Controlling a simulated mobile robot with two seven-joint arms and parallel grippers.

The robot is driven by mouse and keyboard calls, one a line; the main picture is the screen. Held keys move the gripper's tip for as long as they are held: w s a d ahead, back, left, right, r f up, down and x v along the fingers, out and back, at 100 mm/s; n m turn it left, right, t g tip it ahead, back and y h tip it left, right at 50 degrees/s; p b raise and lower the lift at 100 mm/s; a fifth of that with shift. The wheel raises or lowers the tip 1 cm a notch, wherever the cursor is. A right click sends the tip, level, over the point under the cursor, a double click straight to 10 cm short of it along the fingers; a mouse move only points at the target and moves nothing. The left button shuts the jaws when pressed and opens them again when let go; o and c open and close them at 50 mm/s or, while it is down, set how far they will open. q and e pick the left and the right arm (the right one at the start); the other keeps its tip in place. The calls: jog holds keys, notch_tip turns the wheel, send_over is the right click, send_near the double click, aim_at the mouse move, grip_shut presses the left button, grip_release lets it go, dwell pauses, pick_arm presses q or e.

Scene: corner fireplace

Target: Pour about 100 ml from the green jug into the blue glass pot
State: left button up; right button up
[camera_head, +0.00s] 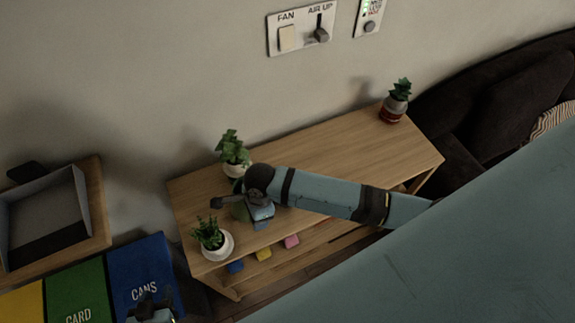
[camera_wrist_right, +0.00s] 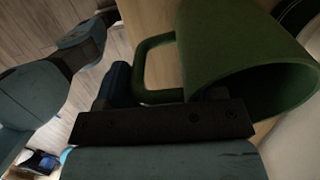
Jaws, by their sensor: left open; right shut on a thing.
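The green jug (camera_wrist_right: 235,40) fills the upper right of the right wrist view, its rim facing the lower right and its loop handle at left. My right gripper (camera_wrist_right: 165,98) is shut on the jug at its handle side. In the head view a small part of the jug (camera_head: 238,211) shows beside my right gripper (camera_head: 260,212), over the left end of the wooden shelf unit; my arm hides the rest. I cannot tell how far the jug tilts or what is in it. My left gripper (camera_head: 151,309) is open and empty at the bottom edge. I cannot make out the blue glass pot.
The wooden shelf unit (camera_head: 320,150) carries plants in white pots (camera_head: 233,168) (camera_head: 218,248) close to my right gripper, and a red-white potted plant (camera_head: 393,109). Coloured blocks (camera_head: 264,254) lie on its lower shelf. Bins (camera_head: 140,270) and a grey tray (camera_head: 45,215) stand at left.

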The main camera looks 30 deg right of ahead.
jog(key=shift+d+r+y, duration=0.1)
jog(key=shift+d+y, duration=0.2)
jog(key=shift+d, duration=0.05)
jog(key=d+y, duration=0.1)
jog(key=y, duration=0.1)
jog(key=d+y, duration=0.1)
jog(key=y, duration=0.1)
jog(key=d+r+y, duration=0.1)
jog(key=d+y, duration=0.1)
jog(key=shift+s+y, duration=0.15)
jog(key=shift+y, duration=0.15)
jog(key=shift+d+t+y, duration=0.1)
jog(key=shift+t+y, duration=0.2)
jog(key=shift+y, duration=0.5)
jog(key=shift+f+y, duration=0.1)
jog(key=shift+y, duration=0.2)
jog(key=shift+d, duration=0.1)
dwell(0.5)
jog(key=shift+f+b, duration=0.15)
jog(key=shift+b, duration=0.25)
